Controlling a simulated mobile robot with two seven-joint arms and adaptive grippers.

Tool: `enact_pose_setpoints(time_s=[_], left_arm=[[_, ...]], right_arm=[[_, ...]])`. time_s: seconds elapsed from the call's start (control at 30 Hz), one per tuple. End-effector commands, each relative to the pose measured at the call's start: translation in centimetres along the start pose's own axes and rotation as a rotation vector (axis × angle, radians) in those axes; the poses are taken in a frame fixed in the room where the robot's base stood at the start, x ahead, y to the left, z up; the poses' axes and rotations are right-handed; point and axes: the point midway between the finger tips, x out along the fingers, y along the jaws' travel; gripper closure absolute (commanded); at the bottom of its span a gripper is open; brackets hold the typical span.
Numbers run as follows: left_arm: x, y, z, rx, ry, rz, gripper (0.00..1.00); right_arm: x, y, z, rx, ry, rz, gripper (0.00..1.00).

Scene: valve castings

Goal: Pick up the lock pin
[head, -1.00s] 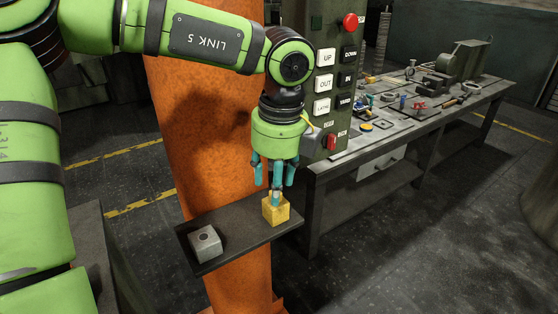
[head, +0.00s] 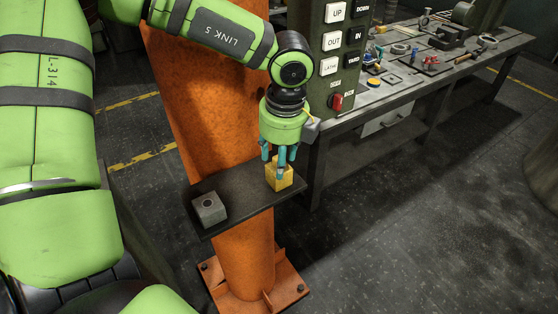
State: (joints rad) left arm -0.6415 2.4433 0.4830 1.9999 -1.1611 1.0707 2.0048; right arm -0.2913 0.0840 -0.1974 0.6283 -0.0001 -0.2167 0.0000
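My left gripper (head: 279,170) points straight down over a yellow block (head: 281,180) on a small dark shelf (head: 240,208). Its teal fingers reach the top of the block. I cannot make out a separate lock pin; the fingers cover the block's top, and any pin there is hidden. Whether the fingers are closed on something is too small to tell. A grey block (head: 209,209) with a dark round hole in its top stands at the shelf's left end, apart from the gripper. My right gripper is not in view.
An orange column (head: 245,265) carries the shelf. A control panel (head: 338,60) with white buttons and a red switch stands close behind the gripper, to the right. A workbench (head: 400,92) with several tools is beyond it. The floor at right is clear.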

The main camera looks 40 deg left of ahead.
Motion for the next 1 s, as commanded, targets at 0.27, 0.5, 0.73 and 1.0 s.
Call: enact_pose_setpoints(time_s=[0.27, 0.5, 0.73, 1.0], left_arm=[[0.0, 0.0, 0.0, 0.000, 0.000, 0.000, 1.00], [-0.1, -0.1, 0.0, -0.001, -0.001, -0.002, 1.00], [-0.9, -0.2, 0.2, -0.003, -0.004, -0.006, 1.00], [-5.0, -0.4, 0.8, -0.004, -0.009, -0.014, 1.00]], right_arm=[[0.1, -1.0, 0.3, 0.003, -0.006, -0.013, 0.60], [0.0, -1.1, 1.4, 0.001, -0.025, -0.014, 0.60], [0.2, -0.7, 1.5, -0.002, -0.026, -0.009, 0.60], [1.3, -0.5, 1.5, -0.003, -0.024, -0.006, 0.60]])
